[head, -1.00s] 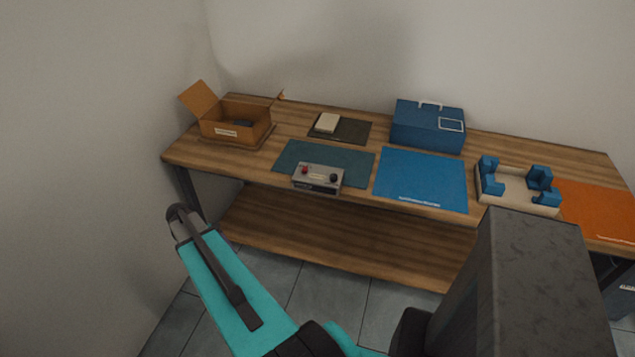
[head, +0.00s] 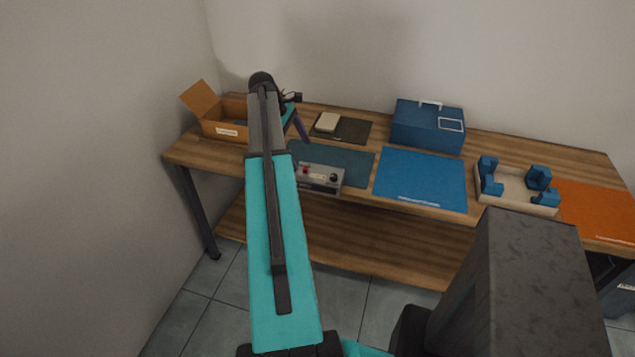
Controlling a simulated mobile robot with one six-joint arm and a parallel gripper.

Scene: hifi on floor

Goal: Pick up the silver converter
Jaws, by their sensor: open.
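The silver converter (head: 322,179), a small grey box with a red knob and a black knob on top, sits at the front edge of the dark teal mat (head: 345,160). My raised arm crosses the view and covers the left part of that mat and, closely, the converter's left end. My gripper (head: 298,146) shows only in part just right of the arm link, as dark, thin parts above and beside the converter's left end. It is open and holds nothing that I can see. Whether it touches the converter cannot be told.
On the wooden table, an open cardboard box (head: 222,128) stands at left, partly behind my arm. A small beige block (head: 328,121) lies on a dark mat. A blue case (head: 428,127), a blue mat (head: 420,180), a beige fixture with blue blocks (head: 515,189) and an orange mat (head: 605,212) are at right.

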